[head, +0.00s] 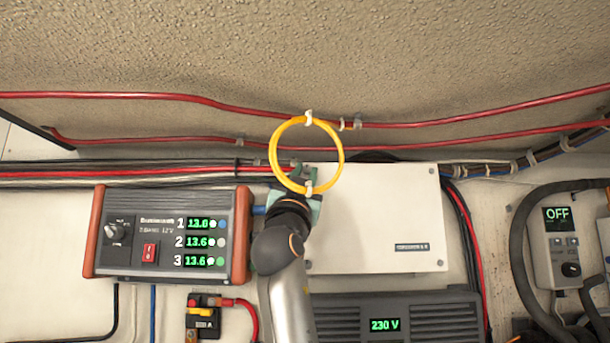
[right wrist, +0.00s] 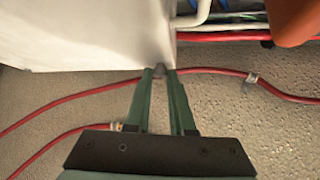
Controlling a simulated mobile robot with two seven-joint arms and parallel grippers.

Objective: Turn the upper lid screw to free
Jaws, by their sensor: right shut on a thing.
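The white box (head: 378,215) is on the wall, and its lid faces me. My right gripper (head: 298,172) is at the box's upper left corner in the head view, partly behind a yellow ring. In the right wrist view, the two green fingers of my right gripper (right wrist: 160,73) are shut on a small grey screw (right wrist: 159,69) at the corner of the white box (right wrist: 85,35). The fingers hide most of the screw, so its turn cannot be read. My left gripper is not in view.
The yellow ring (head: 275,157) hangs from a red cable in front of my wrist. A charger with orange ends (head: 170,232) is close on the left. A dark unit reading 230 V (head: 400,318) is below the box. Cables run above.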

